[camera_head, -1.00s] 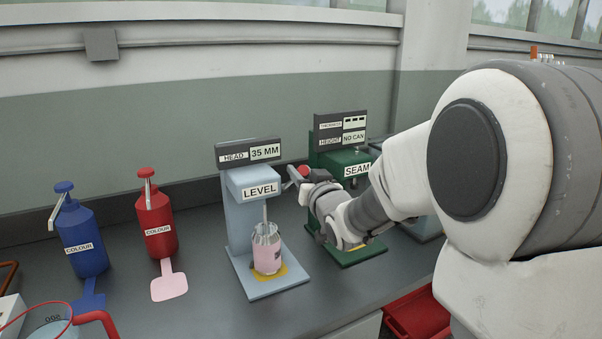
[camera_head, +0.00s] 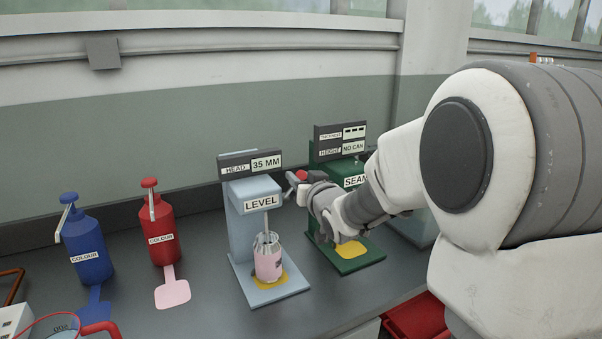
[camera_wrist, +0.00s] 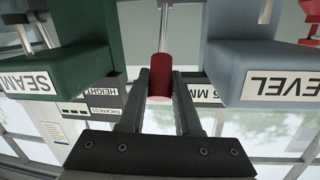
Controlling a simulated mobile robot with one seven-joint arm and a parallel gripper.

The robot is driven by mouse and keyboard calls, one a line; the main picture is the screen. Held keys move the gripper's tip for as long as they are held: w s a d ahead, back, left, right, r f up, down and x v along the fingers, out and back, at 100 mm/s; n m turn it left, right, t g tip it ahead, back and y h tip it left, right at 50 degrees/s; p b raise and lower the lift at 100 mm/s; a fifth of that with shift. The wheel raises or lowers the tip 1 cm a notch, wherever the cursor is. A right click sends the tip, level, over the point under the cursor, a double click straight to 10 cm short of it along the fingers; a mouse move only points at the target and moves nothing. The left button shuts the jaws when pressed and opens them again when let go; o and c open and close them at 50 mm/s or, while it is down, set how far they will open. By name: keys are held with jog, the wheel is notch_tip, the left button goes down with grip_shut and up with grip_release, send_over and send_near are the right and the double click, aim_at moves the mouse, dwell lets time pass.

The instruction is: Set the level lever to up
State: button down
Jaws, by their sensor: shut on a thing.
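The level machine (camera_head: 240,225) is light blue-grey, with a LEVEL label and a display reading 35 MM. Its lever ends in a red knob (camera_head: 302,175) at the right side, about level with the machine's head. The red knob also shows in the wrist view (camera_wrist: 160,76), on a pale rod (camera_wrist: 164,28). My gripper (camera_head: 297,183) is shut on the red knob, one finger on each side of it in the wrist view (camera_wrist: 160,92). The lever's pivot and exact setting cannot be made out. A pink can (camera_head: 268,263) stands under the machine's head.
The green seam machine (camera_head: 345,262) stands close on the right, its display reading NO CAN. Blue (camera_head: 90,250) and red (camera_head: 160,232) colour dispensers stand to the left. A red-handled jug (camera_head: 98,329) is at the front left. Clear bench lies before the level machine.

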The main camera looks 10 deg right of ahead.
jog(key=shift+w+r, duration=0.15)
jog(key=c, duration=0.6)
grip_release()
